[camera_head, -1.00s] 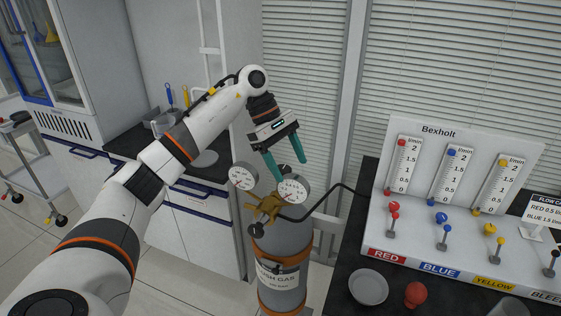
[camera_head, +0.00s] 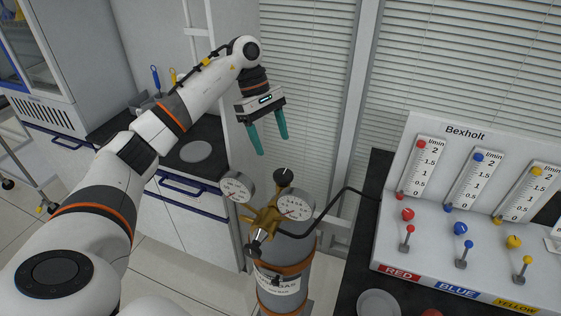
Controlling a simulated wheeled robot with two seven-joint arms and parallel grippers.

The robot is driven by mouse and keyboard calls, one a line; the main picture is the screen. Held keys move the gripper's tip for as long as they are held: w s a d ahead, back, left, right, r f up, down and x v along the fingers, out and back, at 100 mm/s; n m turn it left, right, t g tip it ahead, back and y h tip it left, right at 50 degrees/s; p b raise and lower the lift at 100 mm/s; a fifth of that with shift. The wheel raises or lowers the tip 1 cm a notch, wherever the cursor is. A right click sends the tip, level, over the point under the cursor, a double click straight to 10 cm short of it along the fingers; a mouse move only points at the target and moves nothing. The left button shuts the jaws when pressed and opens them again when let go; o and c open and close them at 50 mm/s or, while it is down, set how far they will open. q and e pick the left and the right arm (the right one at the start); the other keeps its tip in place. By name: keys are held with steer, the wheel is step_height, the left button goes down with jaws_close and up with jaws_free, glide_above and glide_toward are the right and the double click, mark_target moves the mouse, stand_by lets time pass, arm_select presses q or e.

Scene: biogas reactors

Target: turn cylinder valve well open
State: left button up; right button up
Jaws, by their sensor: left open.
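The grey gas cylinder (camera_head: 283,285) stands upright on the floor, with an orange band and a white label. On its top sits a brass regulator (camera_head: 263,220) with two round gauges, the left one (camera_head: 237,188) and the right one (camera_head: 293,204). A black knob (camera_head: 284,176) shows behind the gauges, and another dark knob (camera_head: 254,251) shows at the front left. My left gripper (camera_head: 274,146) is open and empty, with teal fingers pointing down. In the picture it is just above the gauges, apart from them. My right gripper is not in view.
A flow panel (camera_head: 461,145) with red, blue and yellow scales stands on the dark bench at the right. A black hose (camera_head: 345,193) runs from the regulator toward it. A counter with a round plate (camera_head: 196,151) lies behind my left arm.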

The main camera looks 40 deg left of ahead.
mark_target(282, 173)
arm_select(q)
steer(key=x, duration=0.1)
steer(key=p+x, duration=0.1)
steer(key=x, duration=0.1)
steer(key=shift+s+d+f, duration=0.15)
steer(key=shift+s+d, duration=0.05)
steer(key=shift+d, duration=0.15)
steer(key=p+x, duration=0.1)
steer(key=x, duration=0.3)
steer(key=shift+w+a, duration=0.2)
steer(key=shift+d+f+p, duration=0.2)
steer(key=shift+f+p, duration=0.15)
steer(key=shift+f, duration=0.25)
steer(key=c, duration=1)
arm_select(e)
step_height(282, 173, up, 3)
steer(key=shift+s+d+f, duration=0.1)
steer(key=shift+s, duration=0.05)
